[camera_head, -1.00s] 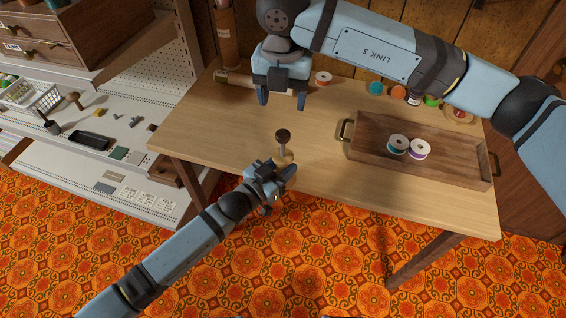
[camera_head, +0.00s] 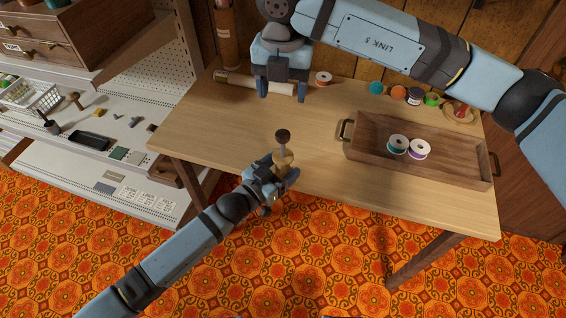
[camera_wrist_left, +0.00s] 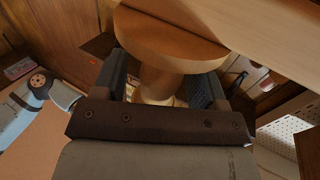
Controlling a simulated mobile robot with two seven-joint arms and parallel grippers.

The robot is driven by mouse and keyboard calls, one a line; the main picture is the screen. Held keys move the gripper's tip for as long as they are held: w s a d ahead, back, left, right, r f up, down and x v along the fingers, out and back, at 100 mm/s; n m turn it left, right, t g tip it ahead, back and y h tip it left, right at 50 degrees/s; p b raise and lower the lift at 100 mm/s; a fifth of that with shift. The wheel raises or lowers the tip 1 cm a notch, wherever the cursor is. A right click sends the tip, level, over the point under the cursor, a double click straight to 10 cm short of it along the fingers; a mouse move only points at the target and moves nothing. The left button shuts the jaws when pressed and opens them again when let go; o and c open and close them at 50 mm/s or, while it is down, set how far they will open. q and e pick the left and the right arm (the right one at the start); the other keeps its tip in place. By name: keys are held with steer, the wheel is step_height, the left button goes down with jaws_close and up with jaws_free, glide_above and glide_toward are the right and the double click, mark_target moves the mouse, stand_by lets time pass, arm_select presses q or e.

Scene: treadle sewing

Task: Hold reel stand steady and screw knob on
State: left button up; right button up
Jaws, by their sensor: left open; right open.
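The reel stand (camera_head: 283,158) stands at the table's near edge, with a wooden body, a thin upright rod and a dark round knob (camera_head: 283,135) at the top. I cannot tell how firmly the knob sits on the rod. My left gripper (camera_head: 284,172) is open at the stand's lower part. In the left wrist view, the stand's round wooden part (camera_wrist_left: 165,45) and narrower stem lie between its two fingers. The knob is out of that view. My right gripper (camera_head: 282,92) is open and empty, fingers pointing down, above the back of the table.
A wooden tray (camera_head: 365,158) with brass handles holds two thread spools (camera_head: 398,144) on the right. A shelf unit (camera_head: 130,165) stands left. The table's middle is clear.

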arm_select(q)
steer(key=v, duration=1.3)
steer(key=shift+s+p, duration=0.2)
steer(key=shift+p, duration=0.25)
steer(key=shift+a+r, duration=0.1)
steer(key=shift+a, duration=0.05)
